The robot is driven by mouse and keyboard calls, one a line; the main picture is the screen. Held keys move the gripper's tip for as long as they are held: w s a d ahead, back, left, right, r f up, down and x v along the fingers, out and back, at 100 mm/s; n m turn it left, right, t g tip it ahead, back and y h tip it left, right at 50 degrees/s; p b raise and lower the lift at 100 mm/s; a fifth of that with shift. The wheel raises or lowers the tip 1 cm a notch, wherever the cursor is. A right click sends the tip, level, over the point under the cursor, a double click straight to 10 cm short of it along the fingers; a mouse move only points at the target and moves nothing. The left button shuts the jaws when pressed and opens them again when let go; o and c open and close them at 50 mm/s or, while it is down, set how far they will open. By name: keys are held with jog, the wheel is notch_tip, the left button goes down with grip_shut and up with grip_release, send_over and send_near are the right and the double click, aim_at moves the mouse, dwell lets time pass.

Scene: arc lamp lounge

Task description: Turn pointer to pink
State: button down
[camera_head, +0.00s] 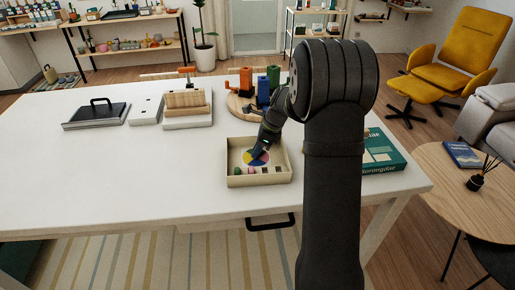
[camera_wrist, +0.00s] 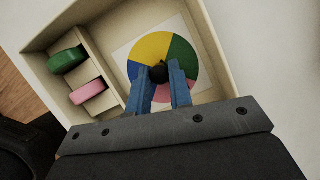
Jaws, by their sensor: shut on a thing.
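A shallow cream box (camera_head: 258,181) stands on the white table, with a colour dial (camera_head: 248,157) inside. In the wrist view the dial's yellow sector (camera_wrist: 151,46) is at the upper left and its green sector (camera_wrist: 184,53) at the right. The pink sector (camera_wrist: 187,96) is low, partly behind my fingers, and a strip of blue (camera_wrist: 132,69) shows at the left. My gripper (camera_wrist: 159,77) has its blue fingers shut on a black knob (camera_wrist: 158,71) at the dial's centre. I cannot make out which colour the pointer faces.
A green piece (camera_wrist: 67,60) and a pink piece (camera_wrist: 88,91) sit in the box's side compartments. A teal book (camera_head: 383,152) lies to the right, partly behind my arm. A round wooden board (camera_head: 235,104) with coloured blocks stands behind the box. The table's left front is clear.

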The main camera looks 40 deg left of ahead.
jog(key=m+t, duration=0.1)
jog(key=m, duration=0.1)
jog(key=m+t, duration=0.1)
jog(key=m, duration=0.2)
jog(key=shift+s, duration=0.2)
jog(key=shift+m, duration=0.4)
jog(key=c, duration=1.3)
grip_release()
jog(key=shift+r, duration=0.1)
jog(key=v, duration=1.7)
jog(key=shift+s+d, duration=0.2)
jog(key=shift+d, duration=0.25)
jog(key=shift+y, duration=0.3)
jog(key=x, duration=1.7)
jog(key=shift+w+f, duration=0.2)
jog(key=shift+f, duration=0.05)
